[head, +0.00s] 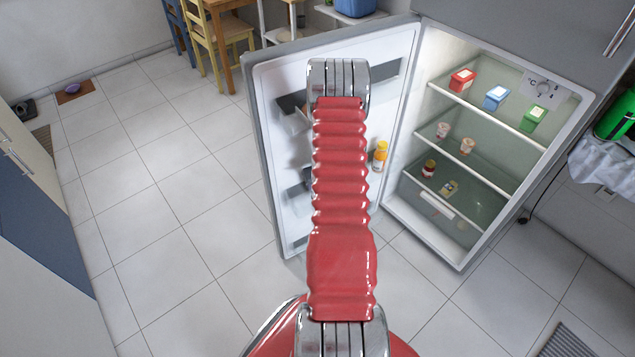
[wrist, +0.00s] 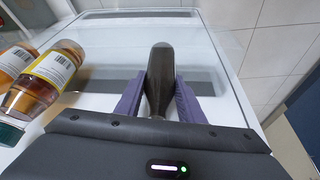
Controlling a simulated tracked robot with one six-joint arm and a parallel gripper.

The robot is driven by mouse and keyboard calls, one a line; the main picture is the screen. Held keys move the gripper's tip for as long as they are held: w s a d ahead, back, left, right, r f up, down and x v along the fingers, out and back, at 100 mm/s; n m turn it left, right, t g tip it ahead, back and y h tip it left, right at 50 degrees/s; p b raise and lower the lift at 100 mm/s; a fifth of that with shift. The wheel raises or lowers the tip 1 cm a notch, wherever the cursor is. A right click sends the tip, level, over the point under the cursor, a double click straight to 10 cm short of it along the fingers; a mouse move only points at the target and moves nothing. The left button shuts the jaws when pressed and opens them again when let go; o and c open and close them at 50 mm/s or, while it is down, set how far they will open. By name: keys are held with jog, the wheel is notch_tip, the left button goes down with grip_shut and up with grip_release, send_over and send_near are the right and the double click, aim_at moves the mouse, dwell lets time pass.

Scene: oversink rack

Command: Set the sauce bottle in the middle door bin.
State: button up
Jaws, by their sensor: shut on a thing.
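The sauce bottle (wrist: 160,75) is dark, with a rounded end. It is held between the two purple fingers of my gripper (wrist: 158,100) in the wrist view. Beyond it are the white fridge door's inner face and clear bin walls (wrist: 225,65); whether the bottle touches a bin is unclear. In the head view my red arm hides the gripper, the held bottle and much of the open door (head: 283,80). I cannot tell there which bin the bottle is at.
Two bottles with orange and yellow labels (wrist: 52,68) lie close left in the wrist view. An orange-capped bottle (head: 380,157) shows right of my arm. The open fridge (head: 475,215) holds tubs and jars on its shelves. The tiled floor (head: 150,200) is clear at left.

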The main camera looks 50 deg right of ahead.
jog(key=shift+f, duration=0.1)
jog(key=o, duration=1.4)
jog(key=shift+c, duration=0.2)
jog(key=v, duration=1.2)
jog(key=shift+w, duration=0.1)
